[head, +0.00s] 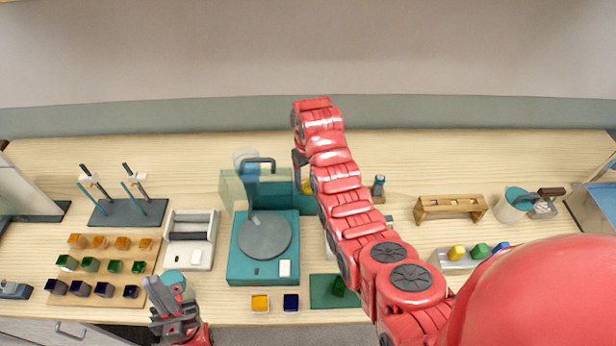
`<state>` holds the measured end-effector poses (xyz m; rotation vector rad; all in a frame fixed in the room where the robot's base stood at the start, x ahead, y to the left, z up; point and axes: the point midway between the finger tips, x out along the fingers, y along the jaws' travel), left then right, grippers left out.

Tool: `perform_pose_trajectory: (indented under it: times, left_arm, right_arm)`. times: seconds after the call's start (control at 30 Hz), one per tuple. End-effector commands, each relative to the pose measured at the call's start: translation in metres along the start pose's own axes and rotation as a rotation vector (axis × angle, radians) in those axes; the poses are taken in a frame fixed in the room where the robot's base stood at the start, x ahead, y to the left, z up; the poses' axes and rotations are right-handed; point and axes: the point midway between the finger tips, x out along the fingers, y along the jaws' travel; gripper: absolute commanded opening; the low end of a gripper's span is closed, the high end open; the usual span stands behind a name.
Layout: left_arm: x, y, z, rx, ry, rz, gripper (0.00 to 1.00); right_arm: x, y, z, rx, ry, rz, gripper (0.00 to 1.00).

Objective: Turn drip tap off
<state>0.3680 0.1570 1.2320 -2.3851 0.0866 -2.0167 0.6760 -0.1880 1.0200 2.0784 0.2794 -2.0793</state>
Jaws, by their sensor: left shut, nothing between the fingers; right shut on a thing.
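My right arm arches over the bench from the right. My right gripper (304,177) points down just right of the spout, shut on a small yellow piece (308,187), mostly hidden by the fingers and arm. Whether this piece belongs to the tap cannot be told. My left gripper (164,301) is shut and empty near the front edge, left of the teal unit.
A board of coloured blocks (73,272) and a dark stand with rods (128,214) are at the left. A wooden rack (450,207) and a white jug (507,209) stand at the right. The back strip of the bench is mostly clear.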

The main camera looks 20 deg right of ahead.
Motion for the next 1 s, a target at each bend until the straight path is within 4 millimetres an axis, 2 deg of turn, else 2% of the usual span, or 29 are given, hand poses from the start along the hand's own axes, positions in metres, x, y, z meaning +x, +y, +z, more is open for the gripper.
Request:
perform_pose_trajectory:
  times: [0.5,1.0]
  left_arm:
    - [0.0003,0.0000,0.0000,0.000,0.000,0.000,0.00]
    - [0.0002,0.0000,-0.0001,0.000,0.000,0.000,0.00]
  right_arm:
    - [-0.0004,0.0007,0.0000,0.420,0.000,0.001,0.10]
    - [-0.0004,0.0005,0.0000,0.562,0.001,0.001,0.10]
